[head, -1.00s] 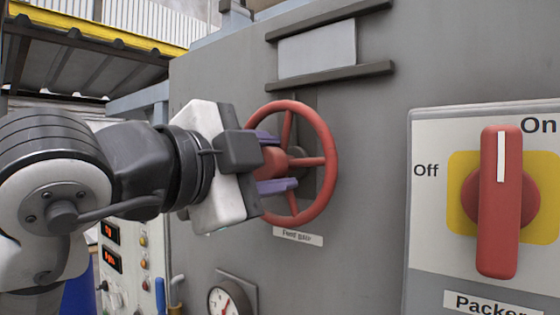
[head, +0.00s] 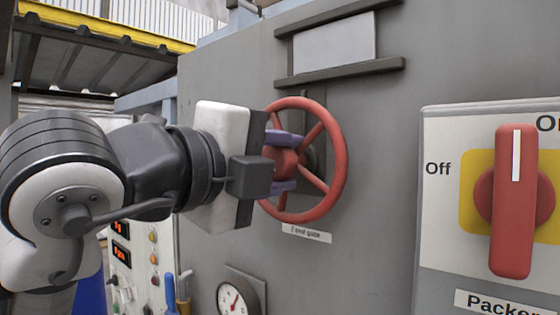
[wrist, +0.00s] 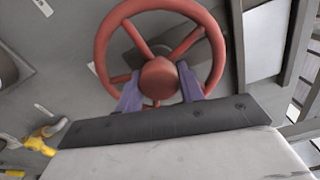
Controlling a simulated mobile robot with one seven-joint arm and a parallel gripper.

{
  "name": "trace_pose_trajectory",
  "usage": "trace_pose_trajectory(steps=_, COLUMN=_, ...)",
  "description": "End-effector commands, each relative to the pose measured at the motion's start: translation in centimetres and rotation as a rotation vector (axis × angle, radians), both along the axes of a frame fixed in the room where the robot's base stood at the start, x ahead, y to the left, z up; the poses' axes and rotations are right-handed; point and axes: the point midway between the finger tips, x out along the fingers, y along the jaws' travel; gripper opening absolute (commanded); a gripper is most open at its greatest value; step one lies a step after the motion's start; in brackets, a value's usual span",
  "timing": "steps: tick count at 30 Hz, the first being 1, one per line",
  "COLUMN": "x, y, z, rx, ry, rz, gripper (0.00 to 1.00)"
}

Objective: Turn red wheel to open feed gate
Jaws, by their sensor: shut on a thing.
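The red wheel (head: 338,172) is mounted on the grey machine wall above a "Feed gate" label (head: 306,233). My gripper (head: 284,160) reaches it from the left, its purple fingers shut on the wheel's red hub. In the wrist view the wheel (wrist: 216,50) fills the upper middle, and the fingers of my gripper (wrist: 160,88) sit on both sides of the round hub (wrist: 160,76). The gate plate (head: 334,45) sits between two dark rails above the wheel. Part of the wheel's left rim is hidden behind my gripper in the head view.
A packer switch panel (head: 440,250) with a red knob (head: 514,200) is at the right. A gauge (head: 232,300) and a panel with lit displays and buttons (head: 140,245) are below and left. A yellow-edged roof (head: 110,35) is at upper left.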

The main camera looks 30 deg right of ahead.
Motion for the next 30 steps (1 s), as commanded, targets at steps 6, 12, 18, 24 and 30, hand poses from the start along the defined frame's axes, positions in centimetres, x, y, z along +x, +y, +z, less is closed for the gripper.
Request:
trace_pose_trajectory(steps=6, x=-0.1, y=0.0, z=-0.1, rx=0.005, ry=-0.008, rz=-0.002, gripper=0.0)
trace_pose_trajectory(steps=12, x=-0.1, y=0.0, z=-0.1, rx=0.005, ry=-0.006, rz=-0.002, gripper=0.0)
trace_pose_trajectory(steps=18, x=0.0, y=0.0, z=-0.1, rx=0.005, ry=-0.006, rz=-0.001, gripper=0.58)
trace_pose_trajectory(steps=24, x=0.0, y=0.0, z=0.0, rx=0.003, ry=-0.005, rz=0.0, gripper=0.58)
trace_pose_trajectory(steps=30, x=-0.4, y=1.1, z=-0.1, rx=0.001, ry=-0.006, rz=0.002, gripper=0.58)
